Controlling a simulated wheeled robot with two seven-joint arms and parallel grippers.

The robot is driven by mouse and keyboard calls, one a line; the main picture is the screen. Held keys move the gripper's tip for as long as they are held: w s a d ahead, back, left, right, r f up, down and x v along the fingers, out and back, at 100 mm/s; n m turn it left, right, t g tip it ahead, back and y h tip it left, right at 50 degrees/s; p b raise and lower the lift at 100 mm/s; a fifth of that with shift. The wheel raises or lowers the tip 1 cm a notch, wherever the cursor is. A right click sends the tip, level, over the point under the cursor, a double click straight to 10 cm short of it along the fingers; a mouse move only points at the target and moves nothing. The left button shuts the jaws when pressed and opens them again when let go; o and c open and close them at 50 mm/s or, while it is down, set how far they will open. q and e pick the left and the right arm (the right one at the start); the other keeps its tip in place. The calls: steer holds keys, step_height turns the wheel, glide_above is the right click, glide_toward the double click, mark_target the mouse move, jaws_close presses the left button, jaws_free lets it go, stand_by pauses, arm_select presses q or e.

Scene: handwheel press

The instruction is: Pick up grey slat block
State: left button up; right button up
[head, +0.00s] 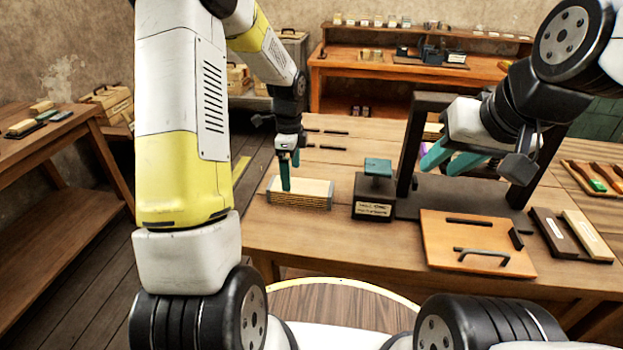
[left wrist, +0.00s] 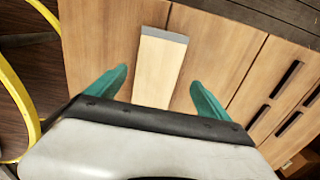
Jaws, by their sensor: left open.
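The slat block (head: 314,204) lies on the near left part of the workbench, with a pale wood top and ribbed side. In the left wrist view the block (left wrist: 157,70) shows a pale top with a grey strip at its far end. My left gripper (head: 290,178) points down at the block. In the left wrist view its teal fingers (left wrist: 159,80) are open, one to each side of the block with gaps between. The block's near end is hidden by the gripper body. My right gripper (head: 438,168) is open and empty near the press frame.
A black stand with a green-topped block (head: 376,168) is just right of the slat block. Behind it rises the dark press frame (head: 410,145). A wooden panel with a handle (head: 470,236) lies at front right. Small dark bars (head: 331,147) lie behind the block.

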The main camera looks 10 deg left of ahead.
mark_target(295, 185)
arm_select(q)
steer(key=f, duration=0.4)
steer(key=d+f, duration=0.1)
steer(key=f, duration=0.1)
steer(key=shift+s+f, duration=0.15)
steer(key=shift+s, duration=0.15)
steer(key=shift+c, duration=0.4)
steer(key=c, duration=1.8)
steer(key=shift+c, duration=0.3)
steer(key=shift+r, duration=0.2)
